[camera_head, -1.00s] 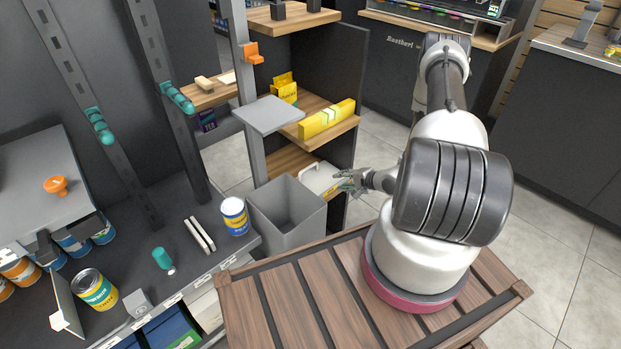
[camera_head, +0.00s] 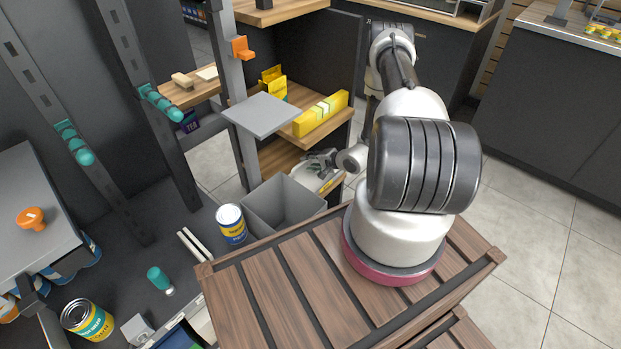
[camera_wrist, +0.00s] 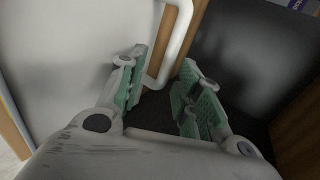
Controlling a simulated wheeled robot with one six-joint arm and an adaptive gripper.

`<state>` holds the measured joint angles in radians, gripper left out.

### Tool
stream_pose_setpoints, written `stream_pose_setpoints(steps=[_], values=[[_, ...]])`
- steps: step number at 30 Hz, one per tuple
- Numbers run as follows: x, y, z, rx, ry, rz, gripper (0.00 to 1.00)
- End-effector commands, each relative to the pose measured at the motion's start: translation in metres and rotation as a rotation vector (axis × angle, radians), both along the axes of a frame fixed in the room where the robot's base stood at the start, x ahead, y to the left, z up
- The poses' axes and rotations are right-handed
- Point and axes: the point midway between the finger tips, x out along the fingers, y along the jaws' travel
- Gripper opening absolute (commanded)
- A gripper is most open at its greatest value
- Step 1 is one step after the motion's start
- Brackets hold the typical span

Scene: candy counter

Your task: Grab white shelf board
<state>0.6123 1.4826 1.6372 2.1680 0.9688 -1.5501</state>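My gripper (camera_head: 318,160) is open and empty beside a white piece (camera_head: 306,178) on the low shelf, partly hidden by the gripper and grey bin. In the wrist view, my gripper's two green-padded fingers (camera_wrist: 162,88) are spread apart. A pale flat panel (camera_wrist: 60,55) fills the left of that view, with a curved white bar (camera_wrist: 177,45) just beyond the fingertips. I cannot tell whether a finger touches the bar. A light grey flat board (camera_head: 262,115) sits higher on the shelf unit. I cannot tell which piece is the white shelf board.
A grey open bin (camera_head: 283,207) stands in front of the low shelf. A yellow box (camera_head: 321,113) lies on the shelf above my gripper. A can (camera_head: 231,224), narrow white strips (camera_head: 196,247) and a teal bottle (camera_head: 158,279) are on the dark counter. Floor at right is clear.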

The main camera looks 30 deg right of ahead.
Motion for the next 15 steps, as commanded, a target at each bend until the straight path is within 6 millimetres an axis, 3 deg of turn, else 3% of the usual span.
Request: stream_pose_setpoints(steps=[4, 11, 15], values=[[0.0103, 0.0037, -0.0070, 0.001, -0.001, -0.001, 0.34], [0.0108, 0.0037, -0.0074, 0.001, -0.001, -0.002, 0.33], [0.0107, 0.0037, -0.0073, 0.001, -0.001, -0.002, 0.07]])
